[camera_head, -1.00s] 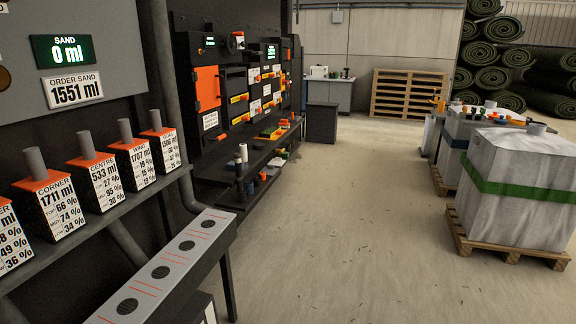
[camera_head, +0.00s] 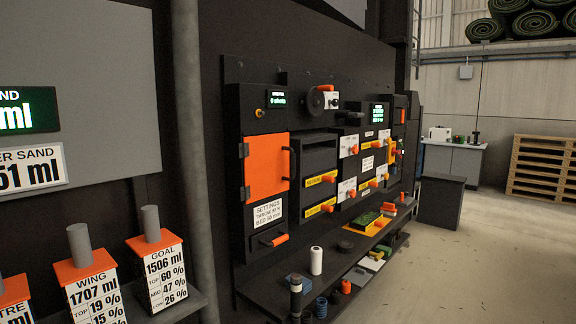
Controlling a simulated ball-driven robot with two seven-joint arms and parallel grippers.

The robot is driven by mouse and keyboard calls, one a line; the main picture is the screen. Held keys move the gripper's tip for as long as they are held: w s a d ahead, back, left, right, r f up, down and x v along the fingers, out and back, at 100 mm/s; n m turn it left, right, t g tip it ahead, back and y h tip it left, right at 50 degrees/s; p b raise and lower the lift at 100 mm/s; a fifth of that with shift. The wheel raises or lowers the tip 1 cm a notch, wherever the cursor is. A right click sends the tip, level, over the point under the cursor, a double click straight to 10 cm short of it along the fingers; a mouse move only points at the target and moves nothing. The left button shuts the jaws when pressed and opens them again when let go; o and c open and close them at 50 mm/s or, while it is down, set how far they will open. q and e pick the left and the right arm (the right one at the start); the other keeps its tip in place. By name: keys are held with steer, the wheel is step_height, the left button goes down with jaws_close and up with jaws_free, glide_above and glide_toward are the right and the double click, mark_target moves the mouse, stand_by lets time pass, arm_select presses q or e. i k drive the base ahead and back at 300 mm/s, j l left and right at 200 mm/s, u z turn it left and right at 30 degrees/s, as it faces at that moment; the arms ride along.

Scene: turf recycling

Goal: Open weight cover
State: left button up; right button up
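No part is legibly marked as the weight cover, so I cannot tell which one it is. An orange door (camera_head: 267,167) with a dark handle (camera_head: 292,164) at its right side sits shut on the black machine wall. Small orange-handled drawers (camera_head: 320,180) and a row of knobs and labels stand to its right. A settings label (camera_head: 268,214) is below the door, and an orange-handled drawer (camera_head: 274,240) is under that. Neither of my grippers is in view.
A black shelf (camera_head: 350,262) juts out below the panel, with a white cylinder (camera_head: 316,260) and small items on it. Orange-topped labelled boxes (camera_head: 160,270) stand at the lower left, beside a grey pipe (camera_head: 190,150). Clear floor (camera_head: 460,270) lies to the right, before a wooden pallet (camera_head: 543,168).

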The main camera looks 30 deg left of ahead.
mark_target(268, 163)
steer(key=i+l+u, duration=0.1)
steer(key=i+u, duration=0.2)
steer(key=i, duration=0.15)
steer(key=i+l+u, duration=0.15)
steer(key=i+u, duration=0.2)
steer(key=i+l+u, duration=0.3)
steer(key=i, duration=0.15)
